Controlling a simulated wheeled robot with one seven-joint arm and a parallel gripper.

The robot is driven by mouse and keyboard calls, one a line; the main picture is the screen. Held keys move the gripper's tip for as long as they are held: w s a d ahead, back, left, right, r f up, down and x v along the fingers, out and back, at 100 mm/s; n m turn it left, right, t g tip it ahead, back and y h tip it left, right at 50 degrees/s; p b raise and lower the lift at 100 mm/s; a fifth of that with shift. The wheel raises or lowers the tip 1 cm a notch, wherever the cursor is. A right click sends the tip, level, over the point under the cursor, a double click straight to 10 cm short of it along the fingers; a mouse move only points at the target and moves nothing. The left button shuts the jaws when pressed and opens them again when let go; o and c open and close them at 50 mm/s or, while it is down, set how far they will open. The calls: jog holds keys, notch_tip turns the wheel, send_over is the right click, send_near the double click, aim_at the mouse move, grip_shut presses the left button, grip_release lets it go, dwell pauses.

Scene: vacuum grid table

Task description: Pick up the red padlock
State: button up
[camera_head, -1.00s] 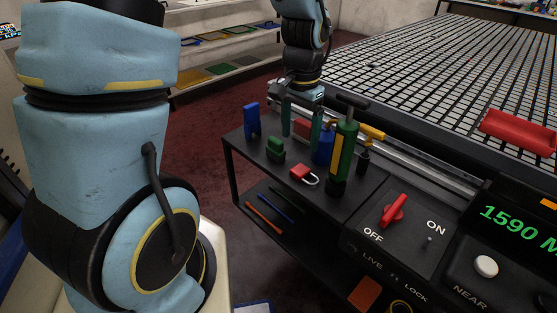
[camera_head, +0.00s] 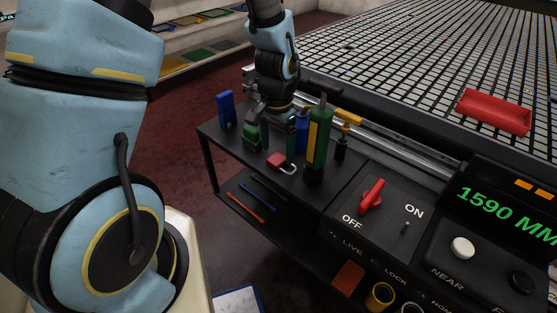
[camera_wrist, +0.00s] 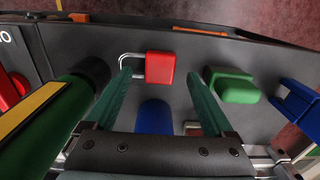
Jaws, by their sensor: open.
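The red padlock (camera_head: 276,160) lies flat on the dark shelf top (camera_head: 235,150), its pale shackle pointing right in the head view. In the wrist view the padlock (camera_wrist: 160,67) shows its red body between the two green fingertips, its shackle reaching left past the left finger. My gripper (camera_head: 278,152) is open and empty, directly over the padlock, pointing down. In the wrist view my gripper (camera_wrist: 159,74) has its fingers on either side of the red body. I cannot tell the exact height left above it.
A green block (camera_head: 251,138) and a blue piece (camera_head: 226,110) stand left of the padlock. A tall green-and-yellow cylinder (camera_head: 318,145) and a blue object (camera_head: 302,132) stand close on the right. A control panel with a red switch (camera_head: 371,195) is farther right.

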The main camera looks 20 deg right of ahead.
jog(key=shift+f, duration=1.15)
grip_shut()
